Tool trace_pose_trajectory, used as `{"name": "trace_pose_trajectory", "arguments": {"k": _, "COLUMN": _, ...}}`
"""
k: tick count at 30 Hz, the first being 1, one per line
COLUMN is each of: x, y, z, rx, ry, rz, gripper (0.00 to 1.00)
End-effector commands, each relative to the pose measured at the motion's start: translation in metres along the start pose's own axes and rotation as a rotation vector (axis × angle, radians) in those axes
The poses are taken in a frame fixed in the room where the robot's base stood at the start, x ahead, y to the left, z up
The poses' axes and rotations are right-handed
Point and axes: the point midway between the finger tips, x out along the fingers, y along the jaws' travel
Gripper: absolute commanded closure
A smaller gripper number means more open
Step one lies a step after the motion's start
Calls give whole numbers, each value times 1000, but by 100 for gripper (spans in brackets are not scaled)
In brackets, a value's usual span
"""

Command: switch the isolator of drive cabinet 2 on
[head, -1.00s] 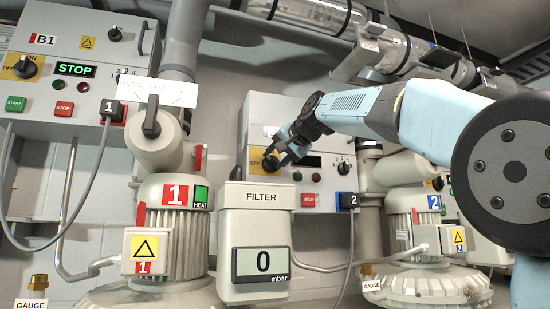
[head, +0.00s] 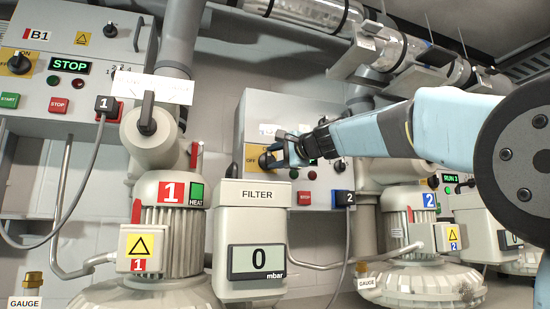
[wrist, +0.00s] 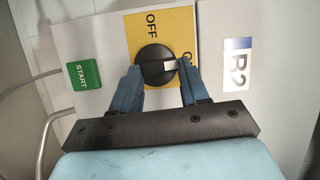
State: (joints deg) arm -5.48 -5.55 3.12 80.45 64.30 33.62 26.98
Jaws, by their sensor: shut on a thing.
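Drive cabinet 2 (head: 240,112) is the grey box on the wall behind the filter unit. Its isolator is a round black knob with a pale pointer bar on a yellow plate; the isolator knob (wrist: 154,60) shows in the wrist view, labelled B2 beside it. The pointer lies crosswise to the OFF label and points toward the partly covered ON label. My gripper (head: 274,155) reaches in from the right in the head view. Its blue fingers (wrist: 158,75) stand one on each side of the knob and are shut on it. The cabinet's display is mostly hidden behind my gripper.
A green START button (wrist: 82,74) sits left of the yellow plate in the wrist view. A red stop button (head: 304,198) and blue plug 2 (head: 343,198) are below my gripper. The filter unit (head: 255,225) stands in front, lower left. Cabinet B1 (head: 105,50) is at left.

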Motion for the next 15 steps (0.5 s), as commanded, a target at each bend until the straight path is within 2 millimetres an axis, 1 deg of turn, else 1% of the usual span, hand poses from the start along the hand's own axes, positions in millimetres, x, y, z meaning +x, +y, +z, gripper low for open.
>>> {"name": "trace_pose_trajectory", "arguments": {"k": 1, "x": 1, "y": 6, "z": -2, "rx": 15, "ry": 1, "rz": 4, "gripper": 86}}
{"name": "trace_pose_trajectory", "arguments": {"k": 7, "x": 1, "y": 6, "z": -3, "rx": 55, "ry": 1, "rz": -12, "gripper": 86}}
{"name": "trace_pose_trajectory", "arguments": {"k": 15, "x": 1, "y": 7, "z": -3, "rx": 65, "ry": 1, "rz": -15, "gripper": 86}}
